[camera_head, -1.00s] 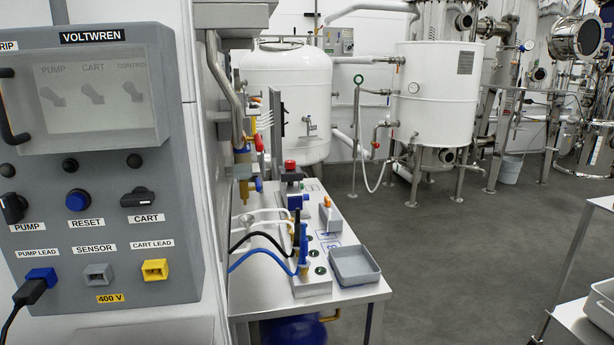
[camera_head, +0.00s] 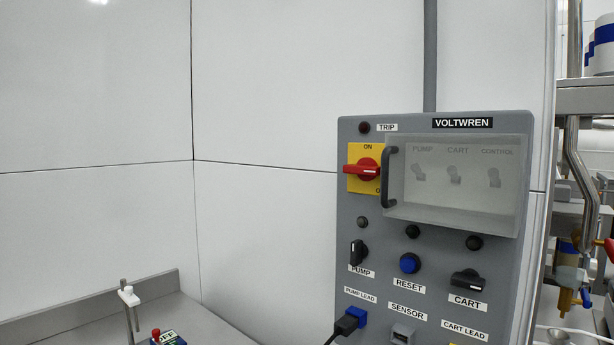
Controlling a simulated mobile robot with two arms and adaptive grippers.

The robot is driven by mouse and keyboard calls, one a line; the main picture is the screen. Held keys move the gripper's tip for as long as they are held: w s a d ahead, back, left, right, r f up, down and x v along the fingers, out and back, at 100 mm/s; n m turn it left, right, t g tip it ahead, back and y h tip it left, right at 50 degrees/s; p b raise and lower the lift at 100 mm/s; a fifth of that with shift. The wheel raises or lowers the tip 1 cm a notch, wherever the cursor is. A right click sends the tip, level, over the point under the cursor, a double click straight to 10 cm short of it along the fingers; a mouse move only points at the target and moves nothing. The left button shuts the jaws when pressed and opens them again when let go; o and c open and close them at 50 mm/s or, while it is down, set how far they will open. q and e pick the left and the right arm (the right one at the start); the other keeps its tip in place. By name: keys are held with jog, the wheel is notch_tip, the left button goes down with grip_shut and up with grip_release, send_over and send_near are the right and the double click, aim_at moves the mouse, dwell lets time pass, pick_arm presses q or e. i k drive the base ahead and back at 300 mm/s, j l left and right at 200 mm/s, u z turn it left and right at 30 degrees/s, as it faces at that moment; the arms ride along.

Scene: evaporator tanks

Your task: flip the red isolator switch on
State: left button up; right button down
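The red isolator switch (camera_head: 368,170) is a red rotary handle on a yellow plate (camera_head: 366,150) at the upper left of the grey VOLTWREN panel (camera_head: 350,225). Its handle lies roughly horizontal. The plate reads ON above the handle, and the lower label is mostly hidden, with only an "O" showing at the lower right. A clear cover with a dark handle (camera_head: 388,178) sits right beside the switch, over the PUMP, CART and CONTROL toggles. Neither of my grippers is in view.
Below are the PUMP knob (camera_head: 357,252), blue RESET button (camera_head: 410,263) and CART knob (camera_head: 468,282). A steel bench (camera_head: 190,318) stands at the lower left. Pipework (camera_head: 578,180) is at the right edge.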

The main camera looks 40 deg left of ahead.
aim_at(366, 169)
jog(key=u, duration=0.9)
